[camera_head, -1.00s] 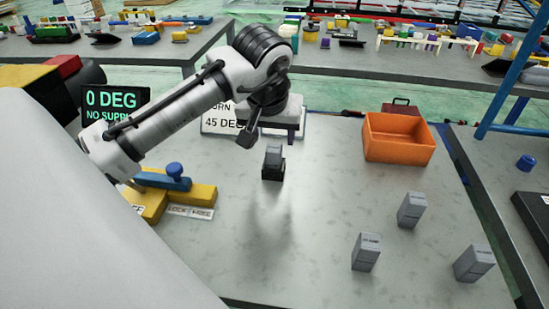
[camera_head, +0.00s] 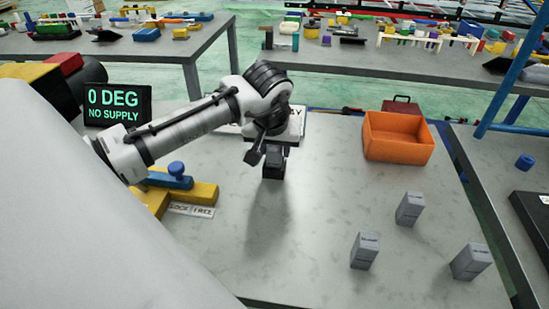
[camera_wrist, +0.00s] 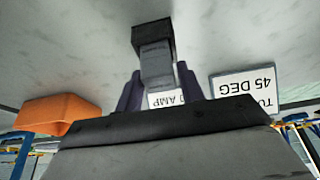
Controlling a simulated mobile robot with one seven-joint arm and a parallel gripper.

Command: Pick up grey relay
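A grey relay (camera_wrist: 156,62) sits in a small black socket (camera_head: 272,170) near the back middle of the table. In the head view my arm mostly hides this relay. My gripper (camera_head: 271,148) is right above the socket, pointing down. In the wrist view its two dark fingers (camera_wrist: 158,72) are apart, one on each side of the relay, with narrow gaps. Three more grey blocks with small labels stand on the right of the table: one at the front (camera_head: 364,251), one behind it (camera_head: 410,208) and one at the far right (camera_head: 471,262).
An orange bin (camera_head: 398,137) stands at the back right. A yellow fixture with a blue knob (camera_head: 175,173) is at left, beside a display (camera_head: 117,104) reading "0 DEG NO SUPPLY". A "45 DEG" sign (camera_wrist: 246,88) stands behind the socket. The table's middle is clear.

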